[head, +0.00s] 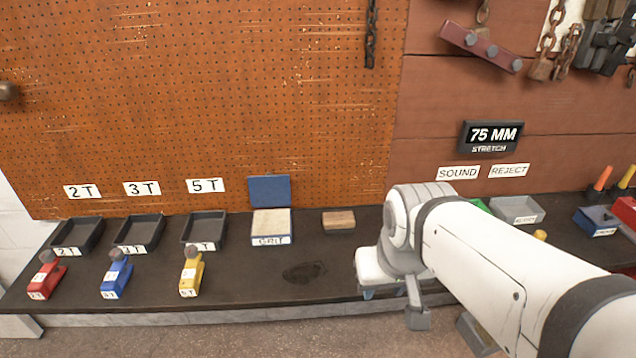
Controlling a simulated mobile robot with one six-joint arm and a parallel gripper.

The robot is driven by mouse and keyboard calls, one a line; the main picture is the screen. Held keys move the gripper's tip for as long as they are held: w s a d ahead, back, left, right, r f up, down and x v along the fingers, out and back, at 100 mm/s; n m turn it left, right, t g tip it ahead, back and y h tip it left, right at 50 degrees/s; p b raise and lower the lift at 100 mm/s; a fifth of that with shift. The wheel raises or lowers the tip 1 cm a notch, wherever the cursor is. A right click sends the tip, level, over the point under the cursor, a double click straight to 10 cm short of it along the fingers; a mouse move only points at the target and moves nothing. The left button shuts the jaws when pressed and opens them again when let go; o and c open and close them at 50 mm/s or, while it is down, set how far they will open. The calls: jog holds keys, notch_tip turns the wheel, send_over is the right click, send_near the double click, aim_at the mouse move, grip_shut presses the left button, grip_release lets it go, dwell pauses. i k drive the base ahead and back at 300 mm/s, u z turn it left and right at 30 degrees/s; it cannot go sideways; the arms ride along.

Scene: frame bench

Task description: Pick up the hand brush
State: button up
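A small wooden block-shaped thing (338,220) lies flat at the back of the dark bench, right of the lidded box. It may be the hand brush, seen from its wooden back; I make out no bristles. My gripper (384,292) is low over the front edge of the bench, in front of and to the right of this block and apart from it. My own arm and wrist hide most of the gripper, so its fingers and opening are unclear.
A box with a raised blue lid (270,190) stands left of the block. Black trays (139,232) and red, blue and yellow (191,272) tagged pieces fill the left. A dark stain (304,271) marks otherwise clear bench. Grey trays (517,210) stand right, behind my arm.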

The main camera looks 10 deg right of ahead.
aim_at(333, 223)
jog(key=i, duration=0.85)
jog(key=z, duration=0.05)
